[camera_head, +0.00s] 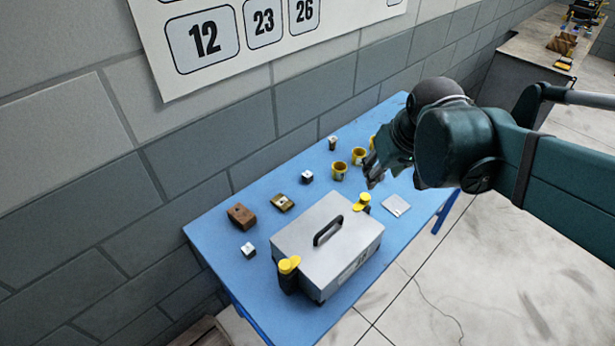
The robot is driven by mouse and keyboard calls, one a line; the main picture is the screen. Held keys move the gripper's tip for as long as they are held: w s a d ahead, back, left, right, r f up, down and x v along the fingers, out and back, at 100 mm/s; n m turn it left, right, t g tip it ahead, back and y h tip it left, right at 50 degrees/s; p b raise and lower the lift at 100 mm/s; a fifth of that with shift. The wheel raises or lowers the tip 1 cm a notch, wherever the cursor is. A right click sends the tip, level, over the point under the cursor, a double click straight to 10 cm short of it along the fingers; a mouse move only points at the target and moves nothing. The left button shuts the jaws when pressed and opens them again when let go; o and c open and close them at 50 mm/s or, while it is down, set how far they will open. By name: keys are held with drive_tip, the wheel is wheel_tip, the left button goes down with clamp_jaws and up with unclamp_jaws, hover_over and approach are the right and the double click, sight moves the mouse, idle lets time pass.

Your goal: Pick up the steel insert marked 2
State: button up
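Small steel-coloured blocks sit on the blue table (215,222). One block (248,250) is at the left front, another (307,177) is near the middle, and a dark-sided one (332,142) is towards the back. Any marks on them are too small to read, so I cannot tell which is the insert marked 2. My gripper (371,172) hangs above the right part of the table, beside the yellow cups and apart from these blocks. Its fingers point down-left and are small and dark; I cannot tell whether they are open.
A large grey lidded box (305,231) with a black handle and yellow-topped clamps fills the table's front. A brown block (241,216), a brass-coloured piece (283,203), yellow cups (339,171) and a flat grey plate (396,205) lie around it. A brick wall borders the table's back.

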drive_tip(key=w+a+n+g+p, duration=0.1)
drive_tip(key=w+a+n, duration=0.1)
drive_tip(key=w+a, duration=0.35)
drive_tip(key=n+g+p, duration=0.4)
drive_tip(key=n+p, duration=0.1)
hover_over(308, 174)
drive_tip(key=f, duration=1.7)
drive_tip(key=shift+s+d+f, duration=0.15)
drive_tip(key=shift+s+d, duration=0.05)
drive_tip(key=shift+d, duration=0.1)
drive_tip(key=shift+w+a+f, duration=0.15)
drive_tip(key=shift+a+f, duration=0.1)
drive_tip(key=shift+f, duration=0.25)
drive_tip(key=shift+f, duration=1.3)
